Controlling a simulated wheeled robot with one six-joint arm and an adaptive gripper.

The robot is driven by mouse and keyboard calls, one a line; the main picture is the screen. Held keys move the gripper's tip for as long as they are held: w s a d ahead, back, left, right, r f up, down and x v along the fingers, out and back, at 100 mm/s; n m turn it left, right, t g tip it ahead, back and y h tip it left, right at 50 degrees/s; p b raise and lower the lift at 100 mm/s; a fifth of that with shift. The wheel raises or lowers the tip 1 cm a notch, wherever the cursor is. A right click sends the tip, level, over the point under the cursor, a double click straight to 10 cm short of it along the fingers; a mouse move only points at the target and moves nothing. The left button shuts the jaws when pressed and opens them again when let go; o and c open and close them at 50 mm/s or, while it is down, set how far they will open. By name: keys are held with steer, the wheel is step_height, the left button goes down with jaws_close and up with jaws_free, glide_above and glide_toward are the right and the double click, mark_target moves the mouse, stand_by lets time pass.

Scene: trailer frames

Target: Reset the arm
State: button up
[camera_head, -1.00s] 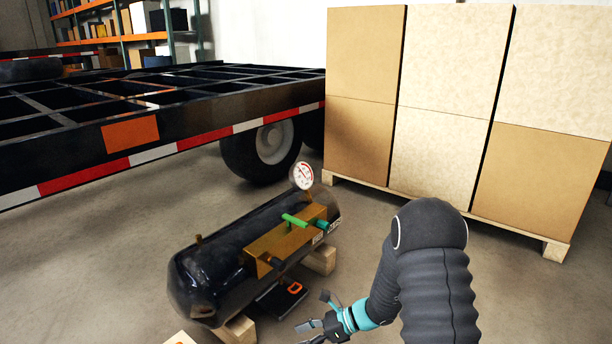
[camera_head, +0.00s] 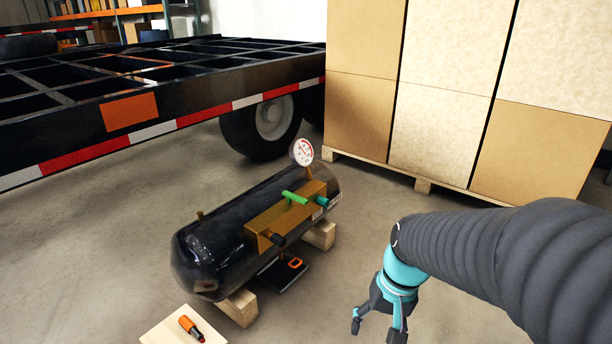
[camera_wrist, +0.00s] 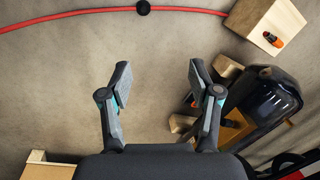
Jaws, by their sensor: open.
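My gripper (camera_head: 380,326) hangs at the end of my dark arm in the lower right of the head view, pointing down over the bare floor. It is to the right of the black air tank and apart from it. In the wrist view my gripper (camera_wrist: 158,82) shows two spread fingers with only concrete floor between them. It is open and empty. The black tank (camera_head: 215,255) lies on wooden blocks and carries a brass block with a green handle (camera_head: 295,198) and a round gauge (camera_head: 303,152). The tank also shows at the right of the wrist view (camera_wrist: 268,100).
A wooden block (camera_head: 165,335) with an orange marker-like object (camera_head: 188,326) stands at the lower left. A trailer frame (camera_head: 120,150) fills the upper left. Stacked boxes (camera_head: 440,120) on a pallet stand behind. A red hose (camera_wrist: 70,15) crosses the floor.

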steer(key=s+d+r+n+t+h, duration=0.1)
steer(key=s+r+t, duration=0.1)
steer(key=r, duration=0.4)
steer(key=s+d+r+t+p, duration=0.1)
steer(key=s+r+t, duration=0.2)
steer(key=r, duration=0.3)
steer(key=shift+s+d+r+n+t+h, duration=0.3)
steer(key=shift+s+r+n+h, duration=0.1)
steer(key=shift+s, duration=0.5)
steer(key=shift+f, duration=0.1)
stand_by(2.3)
